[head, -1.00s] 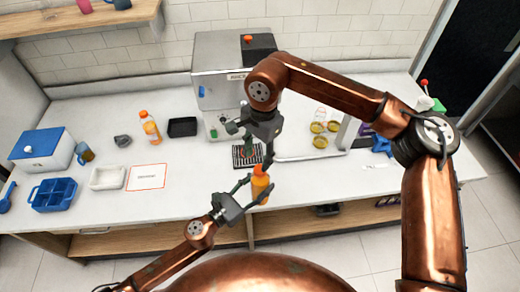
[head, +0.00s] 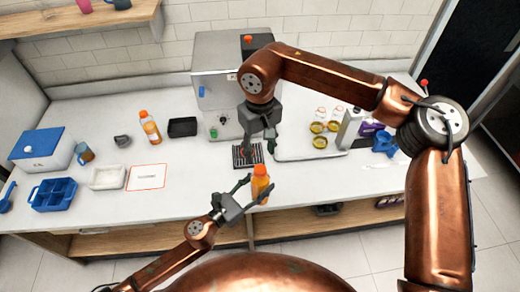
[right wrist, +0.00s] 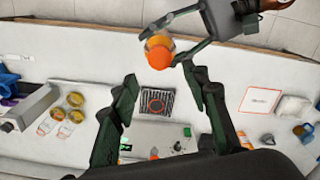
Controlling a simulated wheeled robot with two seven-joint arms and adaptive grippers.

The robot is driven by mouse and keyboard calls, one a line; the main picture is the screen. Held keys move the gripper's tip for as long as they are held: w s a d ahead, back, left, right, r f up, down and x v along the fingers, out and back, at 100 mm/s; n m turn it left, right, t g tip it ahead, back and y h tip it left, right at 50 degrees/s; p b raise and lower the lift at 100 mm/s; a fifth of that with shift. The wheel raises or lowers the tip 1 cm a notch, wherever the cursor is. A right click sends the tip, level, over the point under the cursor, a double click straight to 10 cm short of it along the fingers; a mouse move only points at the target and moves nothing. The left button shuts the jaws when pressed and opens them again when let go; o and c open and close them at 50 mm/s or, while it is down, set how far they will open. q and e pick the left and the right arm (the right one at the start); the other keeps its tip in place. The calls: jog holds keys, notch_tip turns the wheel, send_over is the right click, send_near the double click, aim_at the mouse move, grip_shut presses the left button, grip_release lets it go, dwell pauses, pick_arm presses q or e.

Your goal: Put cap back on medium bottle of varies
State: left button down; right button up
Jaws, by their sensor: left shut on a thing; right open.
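A bottle of orange juice (head: 261,188) stands upright at the counter's front edge, with an orange cap (head: 260,170) on its top. In the right wrist view the orange cap (right wrist: 160,49) sits over the bottle's mouth; how tightly it is seated cannot be told. My left gripper (head: 260,183) is shut around the bottle's body from the left. My right gripper (head: 259,149) is open and empty behind the bottle, above the dark drip grate. In the right wrist view its fingers (right wrist: 165,108) are spread apart, clear of the cap.
The juicer (head: 222,75) stands behind, with its drip grate (head: 240,163) in front. Another orange-capped bottle (head: 150,127) and a black tray (head: 183,127) are to the left. Glass jars (head: 320,127) stand on a tray to the right. The counter around the white sign (head: 147,177) is partly free.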

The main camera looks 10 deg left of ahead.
aim_at(260, 169)
jog(key=shift+f, duration=0.1)
jog(key=shift+f, duration=3.9)
